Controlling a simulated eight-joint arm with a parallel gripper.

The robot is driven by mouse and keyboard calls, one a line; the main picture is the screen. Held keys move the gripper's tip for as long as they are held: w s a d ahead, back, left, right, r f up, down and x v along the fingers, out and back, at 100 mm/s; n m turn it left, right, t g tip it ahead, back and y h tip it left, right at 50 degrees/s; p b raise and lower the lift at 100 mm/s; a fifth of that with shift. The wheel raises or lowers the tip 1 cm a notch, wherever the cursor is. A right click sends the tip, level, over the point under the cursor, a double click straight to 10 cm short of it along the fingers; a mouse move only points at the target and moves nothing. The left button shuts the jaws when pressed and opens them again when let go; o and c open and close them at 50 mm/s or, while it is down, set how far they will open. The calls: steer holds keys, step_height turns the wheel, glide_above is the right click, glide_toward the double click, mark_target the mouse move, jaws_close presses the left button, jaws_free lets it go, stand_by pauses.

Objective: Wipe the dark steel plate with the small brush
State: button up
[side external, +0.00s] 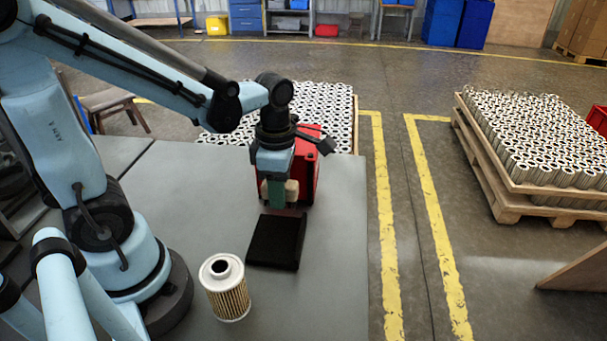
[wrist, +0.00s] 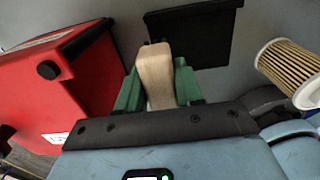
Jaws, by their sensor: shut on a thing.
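The dark steel plate (side external: 275,242) lies on the grey table, just in front of my gripper in the side view. It also shows at the top of the wrist view (wrist: 205,38). My gripper (side external: 277,198) points down with its green fingers, close to the plate's far edge. The fingers are shut on the small brush, whose pale wooden handle (wrist: 156,72) shows between them in the wrist view. Parts of the handle stick out on both sides of the fingers in the side view. The bristles are hidden. I cannot tell whether the brush touches the plate.
A red box (side external: 307,165) stands right behind my gripper and fills the left of the wrist view (wrist: 50,90). A filter cartridge (side external: 226,290) with a white cap stands upright near the plate. The table (side external: 330,290) is clear to the right and front of the plate.

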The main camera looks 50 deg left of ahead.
steer(key=shift+r, duration=2.25)
